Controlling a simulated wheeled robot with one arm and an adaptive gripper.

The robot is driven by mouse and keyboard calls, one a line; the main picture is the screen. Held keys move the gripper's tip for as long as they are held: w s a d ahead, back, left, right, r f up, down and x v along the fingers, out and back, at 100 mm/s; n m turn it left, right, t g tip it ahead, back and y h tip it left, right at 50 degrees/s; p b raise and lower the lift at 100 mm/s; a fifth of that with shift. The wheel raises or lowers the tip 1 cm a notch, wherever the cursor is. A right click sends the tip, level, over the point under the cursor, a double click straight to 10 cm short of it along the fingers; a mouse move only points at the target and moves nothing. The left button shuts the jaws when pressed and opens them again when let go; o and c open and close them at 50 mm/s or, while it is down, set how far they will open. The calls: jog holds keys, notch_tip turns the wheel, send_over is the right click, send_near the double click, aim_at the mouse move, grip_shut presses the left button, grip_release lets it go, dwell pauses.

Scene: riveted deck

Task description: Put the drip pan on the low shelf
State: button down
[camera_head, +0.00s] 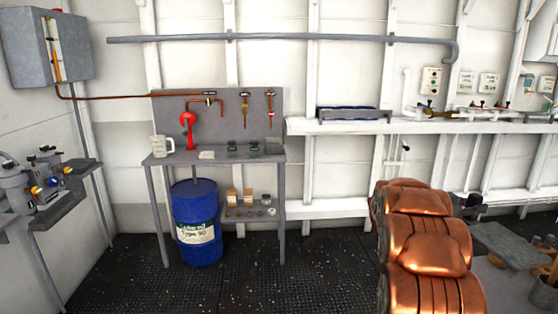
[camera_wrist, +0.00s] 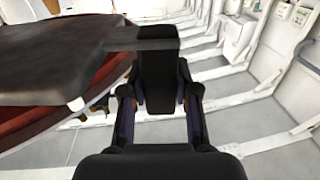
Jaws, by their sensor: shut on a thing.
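In the wrist view my gripper (camera_wrist: 158,95) is shut, with a dark block between its fingers. A dark bar joins this block to a broad, flat, dark grey slab (camera_wrist: 50,65), which I take to be the drip pan held by one end. In the head view a flat grey piece (camera_head: 508,244) at the right looks like the same pan. It lies roughly level, and I cannot tell if it touches anything below. The low white shelf (camera_head: 325,209) runs along the wall under a higher white shelf (camera_head: 340,126). Its right part is hidden.
A grey workbench (camera_head: 215,157) holds a jug and a red hand pump. A blue drum (camera_head: 197,222) stands beneath, beside a lower board with small boxes and parts. A grey rack (camera_head: 355,114) sits on the higher shelf. The dark floor before the low shelf is clear.

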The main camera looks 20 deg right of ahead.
notch_tip(320, 180, up, 7)
jog(key=p, duration=0.2)
jog(key=shift+f+p, duration=0.15)
jog(key=shift+p, duration=0.25)
jog(key=w+a+r+n+t+y, duration=0.35)
jog(key=w+a+n+t, duration=0.8)
jog(key=w+a, duration=1.05)
jog(key=w+a+f+n+t+y, duration=0.2)
jog(key=a+t+y, duration=0.1)
jog(key=a, duration=0.8)
jog(key=w+a+f+n+t+y+p, duration=0.1)
jog(key=a+y, duration=0.5)
jog(key=a, duration=0.6)
jog(key=w+a+f+n+t+y, duration=0.4)
jog(key=w+a+n+t+y, duration=0.1)
jog(key=a, duration=0.7)
jog(key=shift+a+p, duration=0.2)
jog(key=shift+p, duration=0.1)
jog(key=shift+w+f, duration=0.1)
